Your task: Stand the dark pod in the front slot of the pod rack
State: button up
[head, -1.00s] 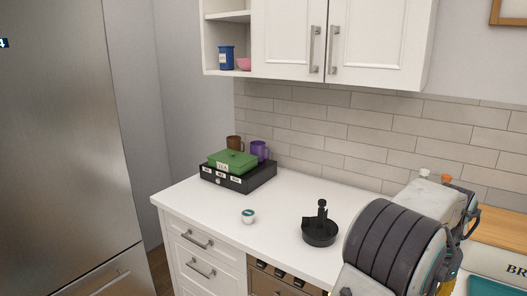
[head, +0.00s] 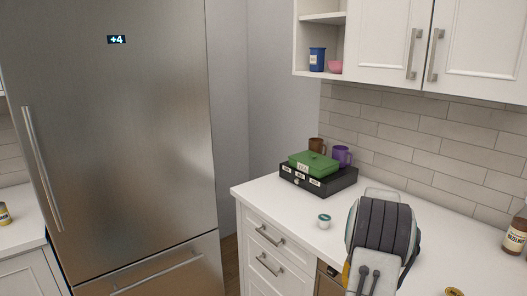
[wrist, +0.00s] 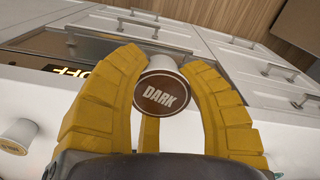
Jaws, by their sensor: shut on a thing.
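The dark pod (wrist: 162,96) is held in the wrist view, with its round brown lid reading "DARK" facing the camera and its pale body behind. My gripper (wrist: 163,66) has its yellow fingers shut around the pod's sides. The pod appears clear of the surfaces behind it. In the head view my arm hides the pod and most of my gripper. No pod rack can be made out now. The round black holder with an upright post, seen on the counter earlier, is behind my arm.
A white pod with a teal lid (head: 324,221) stands on the counter left of my arm. Behind it, a green box (head: 314,164) sits on a black drawer box (head: 318,184) near two mugs. A gold-lidded item (head: 453,292) and a hazelnut jar (head: 515,237) are at right.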

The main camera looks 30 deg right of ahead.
jog(key=w+a+f+n, duration=0.3)
jog(key=w+a, duration=0.5)
jog(key=a, duration=0.2)
jog(key=w+a+f+n, duration=0.3)
jog(key=w+a, duration=0.4)
jog(key=a, duration=0.2)
jog(key=w+a+f+n, duration=0.1)
jog(key=w+a+n, duration=0.1)
jog(key=a, duration=0.8)
jog(key=w+a+f+n, duration=0.1)
jog(key=w+a+n, duration=0.1)
jog(key=a, duration=0.8)
jog(key=shift+f+n, duration=0.3)
jog(key=shift+n, duration=0.5)
